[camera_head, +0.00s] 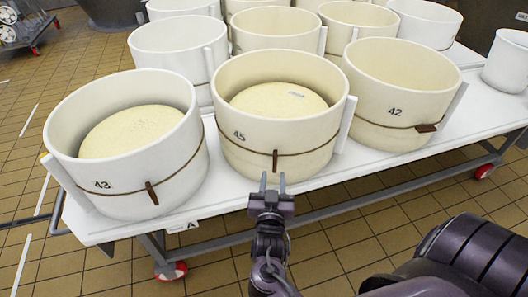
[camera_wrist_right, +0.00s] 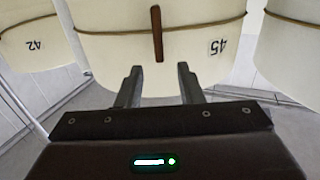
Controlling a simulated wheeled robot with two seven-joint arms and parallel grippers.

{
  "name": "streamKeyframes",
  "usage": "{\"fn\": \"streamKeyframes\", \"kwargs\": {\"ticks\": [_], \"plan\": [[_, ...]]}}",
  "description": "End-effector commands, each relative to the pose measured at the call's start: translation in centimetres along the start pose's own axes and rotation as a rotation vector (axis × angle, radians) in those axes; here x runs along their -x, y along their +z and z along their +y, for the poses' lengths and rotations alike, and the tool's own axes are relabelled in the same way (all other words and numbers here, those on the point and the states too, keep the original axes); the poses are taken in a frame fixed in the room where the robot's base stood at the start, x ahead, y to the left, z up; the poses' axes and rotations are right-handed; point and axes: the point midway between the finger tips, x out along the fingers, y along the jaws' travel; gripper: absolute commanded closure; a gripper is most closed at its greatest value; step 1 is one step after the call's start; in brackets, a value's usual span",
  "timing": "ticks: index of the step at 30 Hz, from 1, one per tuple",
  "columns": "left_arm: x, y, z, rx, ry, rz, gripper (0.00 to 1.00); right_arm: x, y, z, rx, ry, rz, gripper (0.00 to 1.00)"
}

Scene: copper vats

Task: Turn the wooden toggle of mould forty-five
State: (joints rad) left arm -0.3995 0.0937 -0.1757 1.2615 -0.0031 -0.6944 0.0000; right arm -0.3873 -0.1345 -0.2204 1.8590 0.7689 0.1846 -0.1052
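Mould 45 (camera_head: 240,152) is a cream round tub with a pale cheese inside, in the front middle of the table. A cord runs around it. Its wooden toggle (camera_head: 275,159) hangs upright on the cord at the front. My right gripper (camera_head: 272,180) is just below and in front of the toggle, open and empty, and apart from it. In the right wrist view the toggle (camera_wrist_right: 157,33) stands upright beyond the two open fingers (camera_wrist_right: 160,72), roughly centred between them. The number 45 reads upside down there. My left gripper is not in view.
Mould 43 (camera_head: 115,177) stands left with its toggle upright. Mould 42 (camera_head: 388,128) stands right with its toggle lying nearly level. More moulds stand behind. The white table (camera_head: 225,193) has a narrow bare front edge and wheels (camera_head: 172,270) below.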

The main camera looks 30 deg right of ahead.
Motion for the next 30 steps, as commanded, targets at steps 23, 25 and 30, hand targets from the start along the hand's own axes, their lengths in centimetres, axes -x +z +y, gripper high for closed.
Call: {"fn": "streamKeyframes", "kwargs": {"ticks": [23, 25, 30], "plan": [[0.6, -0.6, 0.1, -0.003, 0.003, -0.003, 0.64, -7.8, -0.5, 0.2, -0.006, 0.005, 0.007, 0.66], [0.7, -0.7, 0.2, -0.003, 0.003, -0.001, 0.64, -7.8, -0.4, 0.2, -0.006, 0.005, 0.007, 0.66], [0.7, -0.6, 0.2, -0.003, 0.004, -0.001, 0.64, -7.8, -0.4, 0.2, -0.005, 0.005, 0.007, 0.79]]}}
